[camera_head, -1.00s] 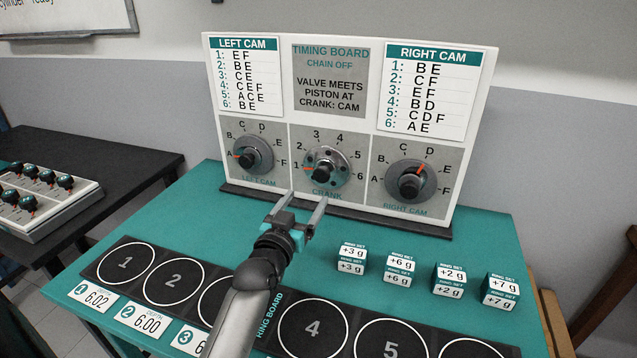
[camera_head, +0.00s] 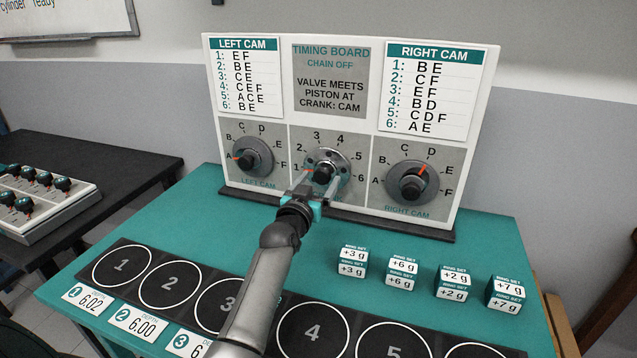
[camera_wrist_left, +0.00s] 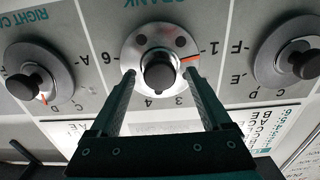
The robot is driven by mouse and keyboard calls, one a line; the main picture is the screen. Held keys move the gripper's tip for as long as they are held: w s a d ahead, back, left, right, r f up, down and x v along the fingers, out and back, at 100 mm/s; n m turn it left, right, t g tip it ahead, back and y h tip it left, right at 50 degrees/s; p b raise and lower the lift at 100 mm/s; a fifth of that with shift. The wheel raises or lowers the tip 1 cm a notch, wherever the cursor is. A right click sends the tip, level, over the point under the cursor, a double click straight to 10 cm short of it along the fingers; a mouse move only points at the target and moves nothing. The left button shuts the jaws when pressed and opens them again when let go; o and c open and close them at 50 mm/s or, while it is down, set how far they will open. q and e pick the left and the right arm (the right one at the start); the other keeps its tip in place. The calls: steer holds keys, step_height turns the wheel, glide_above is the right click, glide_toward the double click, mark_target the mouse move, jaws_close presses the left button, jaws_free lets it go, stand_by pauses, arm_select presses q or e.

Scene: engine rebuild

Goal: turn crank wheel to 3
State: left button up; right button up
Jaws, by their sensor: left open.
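The crank wheel (camera_head: 327,158) is a round silver disc with holes and a black centre knob (camera_head: 323,174), in the middle of the timing board. In the left wrist view, turned upside down, the wheel (camera_wrist_left: 152,45) has its orange mark pointing at 1; the 3 lies beyond the 2 around the dial. My left gripper (camera_head: 319,181) is open in front of the wheel. In the left wrist view its fingertips (camera_wrist_left: 159,73) stand on either side of the black knob, with gaps visible. I cannot tell how deep they reach. My right gripper is not in view.
The left cam dial (camera_head: 251,157) and right cam dial (camera_head: 410,182) flank the crank. Several ring set blocks (camera_head: 399,273) stand on the teal table (camera_head: 222,215) at right. A black ring board (camera_head: 140,288) lies along the front. A side table with a knobbed box (camera_head: 70,208) is at left.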

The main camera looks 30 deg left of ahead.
arm_select(q)
jaws_close()
stand_by(0.6)
steer(key=shift+m, duration=0.3)
steer(key=m+p, duration=0.2)
steer(key=m, duration=0.1)
steer(key=shift+r+m+p, duration=0.1)
steer(key=shift+m+p, duration=0.2)
steer(key=shift+p, duration=0.1)
steer(key=m+p, duration=0.1)
steer(key=m, duration=0.2)
steer(key=shift+m, duration=0.3)
steer(key=m+p, duration=0.1)
steer(key=m, duration=0.2)
steer(key=shift+m, duration=2.5)
